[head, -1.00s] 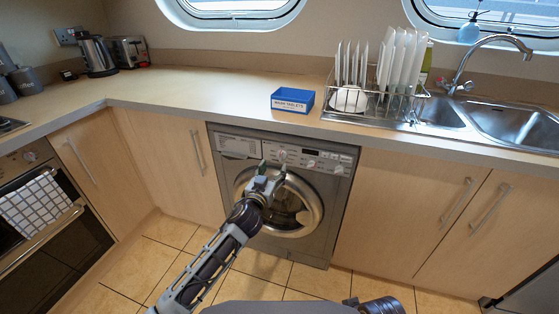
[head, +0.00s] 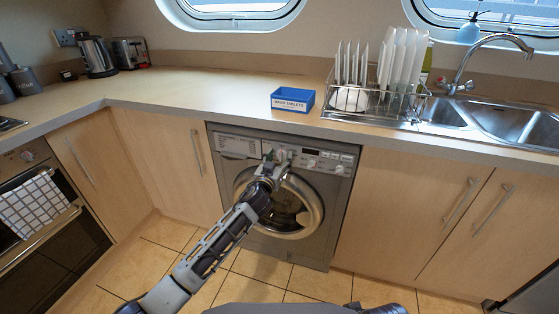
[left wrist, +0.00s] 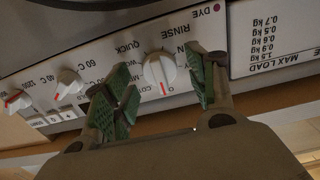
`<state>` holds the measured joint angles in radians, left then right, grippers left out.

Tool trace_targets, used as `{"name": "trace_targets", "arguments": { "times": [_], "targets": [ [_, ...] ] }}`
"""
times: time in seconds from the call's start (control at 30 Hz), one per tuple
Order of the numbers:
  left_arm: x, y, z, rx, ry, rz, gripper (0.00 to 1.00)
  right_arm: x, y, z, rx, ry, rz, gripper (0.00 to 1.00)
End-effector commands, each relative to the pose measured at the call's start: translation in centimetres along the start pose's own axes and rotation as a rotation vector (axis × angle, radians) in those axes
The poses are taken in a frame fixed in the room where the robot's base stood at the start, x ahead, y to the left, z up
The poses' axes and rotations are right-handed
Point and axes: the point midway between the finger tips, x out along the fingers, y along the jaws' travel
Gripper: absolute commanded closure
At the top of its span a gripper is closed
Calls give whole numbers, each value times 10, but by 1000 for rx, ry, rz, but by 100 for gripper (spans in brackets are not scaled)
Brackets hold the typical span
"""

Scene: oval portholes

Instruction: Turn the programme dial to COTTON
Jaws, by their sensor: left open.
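The washing machine (head: 325,190) stands under the counter. Its white programme dial (left wrist: 158,70) shows in the left wrist view, where the panel appears upside down. My left gripper (head: 276,157) is open in front of the panel. In the left wrist view its green-padded fingers (left wrist: 160,74) stand on either side of the dial, with gaps visible. Contact is not visible. My right gripper is out of view.
More knobs (left wrist: 68,86) with red marks sit beside the dial on the panel. A MAX LOAD label (left wrist: 275,40) is on the other side. The counter edge (head: 250,119) runs above the machine, with a blue wash tablets box (head: 293,100) on it.

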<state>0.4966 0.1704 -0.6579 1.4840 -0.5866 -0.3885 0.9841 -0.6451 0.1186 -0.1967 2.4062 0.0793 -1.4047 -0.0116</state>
Motion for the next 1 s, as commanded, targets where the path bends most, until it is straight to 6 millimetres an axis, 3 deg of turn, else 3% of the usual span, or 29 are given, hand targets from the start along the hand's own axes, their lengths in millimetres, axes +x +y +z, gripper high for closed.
{"name": "trace_targets", "arguments": {
  "times": [0.43, 0.8, 1.0],
  "targets": [
    [4, 0, -1, 1, 1, 0, 43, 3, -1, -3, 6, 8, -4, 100],
    [4, 0, 0, 0, 0, 0, 90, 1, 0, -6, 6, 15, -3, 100],
    [4, 0, 0, 6, 0, 0, 90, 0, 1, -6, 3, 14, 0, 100]
  ]
}}
